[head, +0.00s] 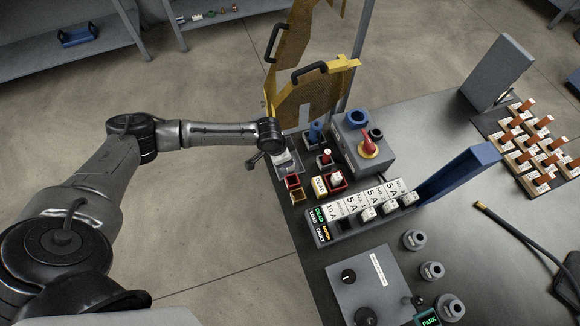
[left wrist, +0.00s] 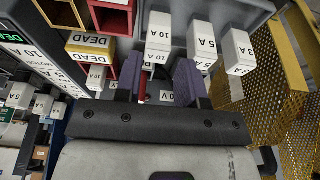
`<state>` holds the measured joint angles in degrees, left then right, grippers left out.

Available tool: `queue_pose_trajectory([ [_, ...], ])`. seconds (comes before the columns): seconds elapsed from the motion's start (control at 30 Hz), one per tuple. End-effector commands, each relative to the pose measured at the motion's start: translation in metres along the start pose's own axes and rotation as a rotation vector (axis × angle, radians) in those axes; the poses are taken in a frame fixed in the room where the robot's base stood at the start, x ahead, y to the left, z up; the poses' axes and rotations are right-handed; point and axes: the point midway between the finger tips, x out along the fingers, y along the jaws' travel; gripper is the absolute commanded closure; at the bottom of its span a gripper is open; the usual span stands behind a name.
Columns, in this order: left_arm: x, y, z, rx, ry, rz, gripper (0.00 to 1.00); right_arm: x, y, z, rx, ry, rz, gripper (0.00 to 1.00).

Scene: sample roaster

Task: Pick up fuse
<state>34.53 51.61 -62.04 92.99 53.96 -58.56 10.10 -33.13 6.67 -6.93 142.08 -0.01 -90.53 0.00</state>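White block-shaped fuses stand in a grey tray (head: 290,172) at the left table edge. In the left wrist view a 10 A fuse (left wrist: 158,32) and two 5 A fuses (left wrist: 201,42) (left wrist: 237,50) stand in it. My left gripper (left wrist: 162,84) is open, its purple fingers apart just in front of the 10 A fuse; I cannot tell whether they touch it. In the head view the wrist largely hides the fingers. A fuse block (head: 347,227) has several fuses seated and one dark empty slot. My right gripper is not in view.
A yellow DEAD box (head: 320,187), a red bin holding a white fuse (head: 337,179) and a red-knob switch box (head: 368,145) stand beside the tray. A yellow mesh guard (head: 312,95) rises behind. A blue lever (head: 460,175) slants off the fuse block.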

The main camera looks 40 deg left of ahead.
Motion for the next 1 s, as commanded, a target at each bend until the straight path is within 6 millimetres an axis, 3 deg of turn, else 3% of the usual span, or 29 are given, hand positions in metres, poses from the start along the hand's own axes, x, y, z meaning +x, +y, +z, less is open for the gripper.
queue_pose_trajectory([
  [0.17, 0.008, 0.0, 0.0, 0.0, -0.001, 0.0, 0.64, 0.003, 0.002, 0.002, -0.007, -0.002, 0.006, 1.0],
  [0.6, 0.056, 0.002, -0.002, 0.001, 0.0, 0.0, 0.64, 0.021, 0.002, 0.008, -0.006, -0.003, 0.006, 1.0],
  [0.9, 0.058, 0.002, -0.002, 0.0, -0.001, 0.0, 0.64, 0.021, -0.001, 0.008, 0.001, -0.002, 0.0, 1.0],
  [1.0, 0.058, 0.002, -0.002, 0.0, -0.001, 0.0, 0.72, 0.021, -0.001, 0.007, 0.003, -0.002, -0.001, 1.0],
])
